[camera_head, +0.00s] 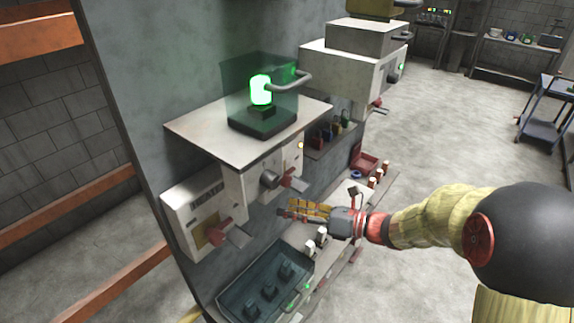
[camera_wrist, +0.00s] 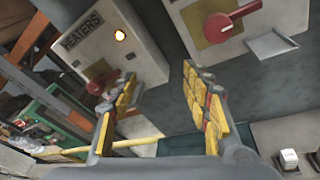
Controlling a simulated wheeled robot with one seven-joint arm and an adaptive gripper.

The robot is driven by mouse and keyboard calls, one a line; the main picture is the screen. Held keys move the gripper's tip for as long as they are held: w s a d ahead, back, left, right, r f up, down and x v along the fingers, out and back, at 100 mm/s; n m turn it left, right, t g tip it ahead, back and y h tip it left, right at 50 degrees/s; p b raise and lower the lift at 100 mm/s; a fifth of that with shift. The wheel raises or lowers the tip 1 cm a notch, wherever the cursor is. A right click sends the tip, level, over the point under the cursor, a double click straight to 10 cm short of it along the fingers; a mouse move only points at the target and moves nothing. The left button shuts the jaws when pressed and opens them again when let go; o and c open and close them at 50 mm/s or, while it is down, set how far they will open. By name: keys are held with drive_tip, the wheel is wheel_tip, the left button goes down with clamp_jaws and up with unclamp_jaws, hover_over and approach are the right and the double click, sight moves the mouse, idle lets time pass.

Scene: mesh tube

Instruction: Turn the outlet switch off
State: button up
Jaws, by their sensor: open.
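My gripper (camera_head: 292,209) is open and empty, its yellow-padded fingers pointing left toward the wall boxes in the head view. In the wrist view the two fingers (camera_wrist: 160,80) stand apart. A white box labelled HEATERS (camera_head: 192,212) has a red-handled lever (camera_head: 222,232); its red handle also shows in the wrist view (camera_wrist: 98,86). A second box (camera_head: 254,183) to its right has a red lever (camera_head: 294,182), seen in the wrist view as a red handle (camera_wrist: 218,27). My fingers are below and apart from this lever. I cannot read which switch is the outlet.
A shelf (camera_head: 205,127) above the boxes bears a glass case with a glowing green lamp (camera_head: 261,90). A dark tray (camera_head: 265,285) lies below. Another switch box (camera_head: 345,75) stands farther back. Open floor lies to the right.

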sight(290, 183)
drive_tip(key=w+d+m+t+p, duration=0.2)
drive_tip(key=w+d+m+t, duration=0.2)
drive_tip(key=w+m, duration=0.3)
drive_tip(key=shift+h, duration=0.3)
drive_tip(key=x, duration=0.7)
drive_tip(key=shift+w+a, duration=0.1)
drive_tip(key=shift+w, duration=0.2)
drive_tip(key=shift+c, duration=1.2)
drive_tip(key=c, duration=0.9)
